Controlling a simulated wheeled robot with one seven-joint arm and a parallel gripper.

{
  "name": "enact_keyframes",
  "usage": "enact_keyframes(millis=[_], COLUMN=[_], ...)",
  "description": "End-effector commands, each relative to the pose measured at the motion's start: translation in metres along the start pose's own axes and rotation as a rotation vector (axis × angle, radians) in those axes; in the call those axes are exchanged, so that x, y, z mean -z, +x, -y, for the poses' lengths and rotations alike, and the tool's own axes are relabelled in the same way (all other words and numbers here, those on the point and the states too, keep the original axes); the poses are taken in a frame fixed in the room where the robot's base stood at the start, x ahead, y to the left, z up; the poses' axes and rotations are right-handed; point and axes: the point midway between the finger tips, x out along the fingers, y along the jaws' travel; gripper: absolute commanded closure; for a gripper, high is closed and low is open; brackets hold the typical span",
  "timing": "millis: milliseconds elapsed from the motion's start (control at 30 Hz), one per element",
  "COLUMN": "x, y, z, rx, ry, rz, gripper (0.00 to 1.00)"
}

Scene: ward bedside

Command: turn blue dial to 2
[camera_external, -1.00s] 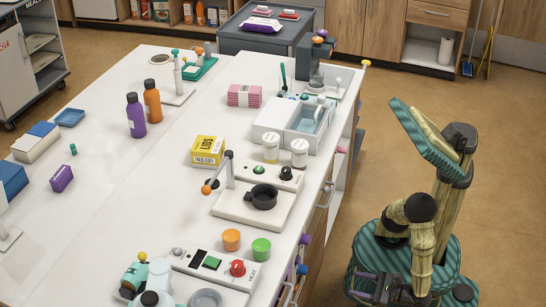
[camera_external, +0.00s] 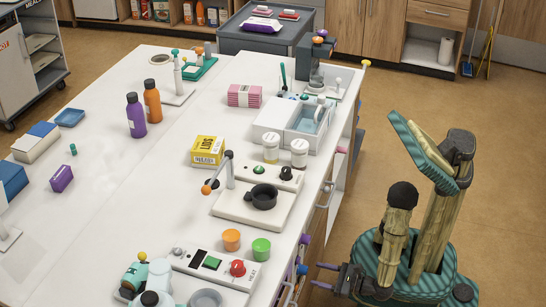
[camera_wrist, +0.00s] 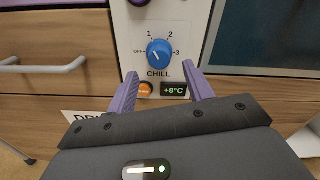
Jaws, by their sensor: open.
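The blue dial (camera_wrist: 158,53) is on a pale upright panel in the wrist view, with OFF, 1, 2 and 3 printed around it and CHILL below. Its white mark appears to point to the upper left, between OFF and 1; the exact setting is hard to read. My gripper (camera_wrist: 160,78) is open and empty, its purple fingers pointing at the panel below and either side of the dial, not touching it. In the external view my gripper (camera_external: 324,276) is low beside the counter's front side.
A display (camera_wrist: 174,89) reading +8°C and an orange lamp (camera_wrist: 145,88) sit under the dial. A drawer handle (camera_wrist: 42,67) sticks out to the left, and a dark glass door (camera_wrist: 265,35) is to the right. The counter (camera_external: 100,215) holds many items; floor behind me is clear.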

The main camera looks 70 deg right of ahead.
Motion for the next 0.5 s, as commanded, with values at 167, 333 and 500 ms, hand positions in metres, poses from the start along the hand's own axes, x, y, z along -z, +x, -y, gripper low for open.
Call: enact_keyframes(millis=[167, 333, 500], x=[0.003, 0.001, -0.001], y=[0.03, 0.044, 0.045], z=[0.0, 0.0, 0.0], rx=[0.003, 0.001, -0.001], ry=[0.003, 0.002, 0.0], rz=[0.0, 0.001, 0.001], gripper=[0.48, 0.48, 0.48])
